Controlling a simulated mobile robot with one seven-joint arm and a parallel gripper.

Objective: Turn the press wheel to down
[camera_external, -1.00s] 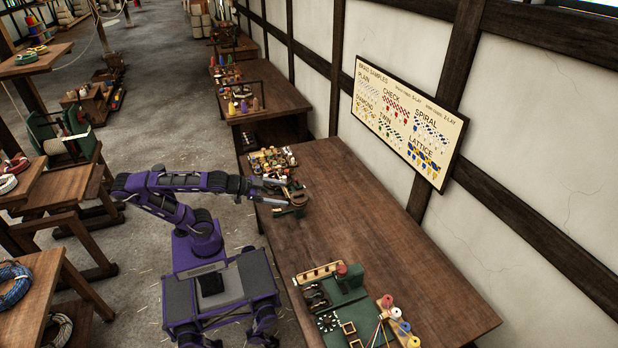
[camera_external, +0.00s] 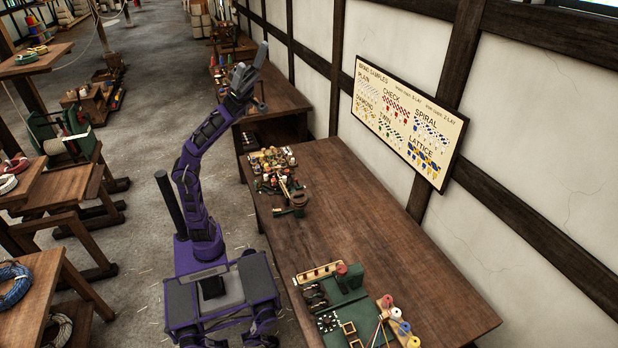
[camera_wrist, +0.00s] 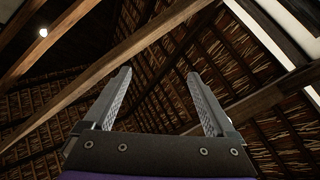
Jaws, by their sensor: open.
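The wheel's exact setting is too small to tell. My gripper (camera_external: 252,58) is raised high, well above and away from the press, pointing upward. In the wrist view my gripper (camera_wrist: 157,82) is open with both fingers apart and nothing between them. That view shows only roof beams and thatch; the press is out of it.
A crowded board of small parts (camera_external: 272,160) lies behind the press on the table (camera_external: 360,235). The table's middle is clear. A sample board (camera_external: 408,120) hangs on the wall.

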